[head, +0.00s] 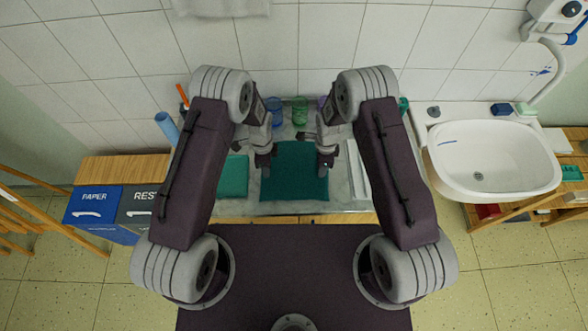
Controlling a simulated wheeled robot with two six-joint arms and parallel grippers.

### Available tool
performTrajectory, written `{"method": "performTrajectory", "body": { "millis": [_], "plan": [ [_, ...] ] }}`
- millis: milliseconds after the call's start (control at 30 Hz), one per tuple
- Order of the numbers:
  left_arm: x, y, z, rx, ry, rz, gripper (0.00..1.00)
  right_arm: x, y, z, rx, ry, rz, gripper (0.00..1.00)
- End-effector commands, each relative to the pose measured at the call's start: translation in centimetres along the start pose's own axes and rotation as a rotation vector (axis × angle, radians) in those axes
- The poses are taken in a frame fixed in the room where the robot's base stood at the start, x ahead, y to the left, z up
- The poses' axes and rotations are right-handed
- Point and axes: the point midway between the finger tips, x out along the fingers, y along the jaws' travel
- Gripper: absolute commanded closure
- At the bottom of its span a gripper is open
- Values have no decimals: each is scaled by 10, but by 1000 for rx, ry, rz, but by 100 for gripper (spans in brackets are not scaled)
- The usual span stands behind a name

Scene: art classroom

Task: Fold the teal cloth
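The teal cloth (294,185) lies on the counter between my two arms. It looks like a flat, roughly rectangular panel with its front edge near the counter's front edge. My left gripper (263,162) points down over the cloth's left side. My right gripper (325,160) points down over its right side. The fingers are small and dark here, so I cannot tell whether they are open, shut or touching the cloth. Parts of the cloth's back corners are hidden by the grippers.
A second teal piece (233,177) lies left of the cloth on the counter (345,190). Coloured glasses, including a green one (300,112), stand behind the cloth. A white sink (490,160) is at right; blue and grey bins (95,207) are at left.

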Motion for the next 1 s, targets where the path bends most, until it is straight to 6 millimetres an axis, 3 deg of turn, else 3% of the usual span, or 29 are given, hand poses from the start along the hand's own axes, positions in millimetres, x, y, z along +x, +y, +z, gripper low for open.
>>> {"method": "performTrajectory", "body": {
  "millis": [333, 633, 1000],
  "plan": [
    [7, 0, 0, 0, 0, 0, 58, 7, 0, 0, 0, 0, 0, 58],
    [4, 0, 0, 0, 0, 1, 99, 4, 0, 0, 0, 0, 1, 98],
    [4, 0, 0, 0, 0, 1, 100, 4, 1, 0, 0, 0, 2, 100]
  ]
}}
